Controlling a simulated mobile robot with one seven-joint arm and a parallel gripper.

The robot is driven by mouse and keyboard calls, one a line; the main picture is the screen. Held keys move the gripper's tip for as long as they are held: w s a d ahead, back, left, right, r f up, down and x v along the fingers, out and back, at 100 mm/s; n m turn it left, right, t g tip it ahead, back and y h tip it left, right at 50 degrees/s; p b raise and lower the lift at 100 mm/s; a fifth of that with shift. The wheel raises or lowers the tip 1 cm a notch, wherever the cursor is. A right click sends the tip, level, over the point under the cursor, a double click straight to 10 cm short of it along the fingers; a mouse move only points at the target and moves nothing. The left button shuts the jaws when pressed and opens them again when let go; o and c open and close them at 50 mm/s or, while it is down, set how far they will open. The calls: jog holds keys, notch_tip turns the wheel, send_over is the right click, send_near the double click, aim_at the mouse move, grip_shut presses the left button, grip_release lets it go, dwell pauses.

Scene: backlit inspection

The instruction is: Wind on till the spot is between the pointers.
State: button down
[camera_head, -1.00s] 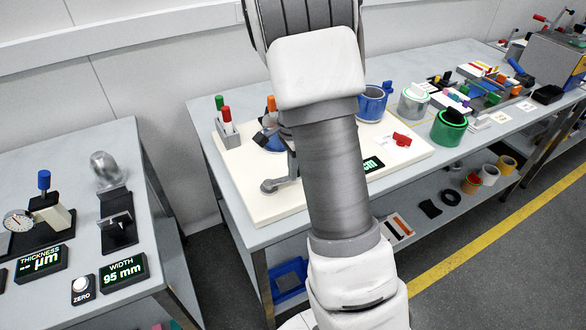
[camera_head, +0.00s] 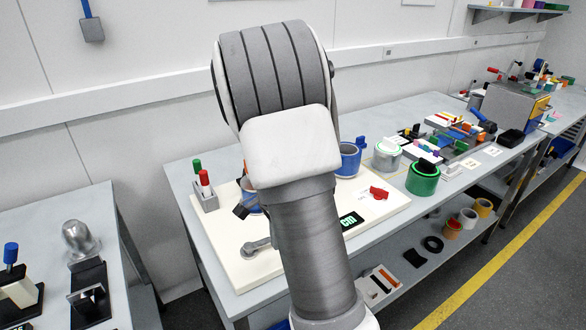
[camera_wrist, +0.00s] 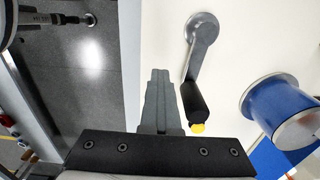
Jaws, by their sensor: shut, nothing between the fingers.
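A grey crank (camera_head: 256,247) lies at the front left of a cream board (camera_head: 225,238). In the wrist view its metal arm (camera_wrist: 190,66) runs from a round hub to a black handle (camera_wrist: 196,106) with a yellow end. My gripper (camera_wrist: 159,75) is shut and empty, just left of the handle; I cannot tell whether they touch. In the head view my arm hides the gripper. A second blue roll (camera_head: 348,160) stands further back on the board. The spot and pointers cannot be made out.
A black display (camera_head: 351,221) with green "cm" and a red part (camera_head: 379,193) are on the board. A holder (camera_head: 205,197) with green and red handles stands at its left. A gap separates the left table (camera_head: 122,281).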

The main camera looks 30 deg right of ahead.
jog(key=shift+s, duration=0.15)
jog(key=shift+s+a, duration=0.1)
jog(key=shift+s, duration=0.55)
jog(key=shift+c, duration=2.4)
grip_release()
notch_tip(320, 180, up, 8)
jog(key=p, duration=0.7)
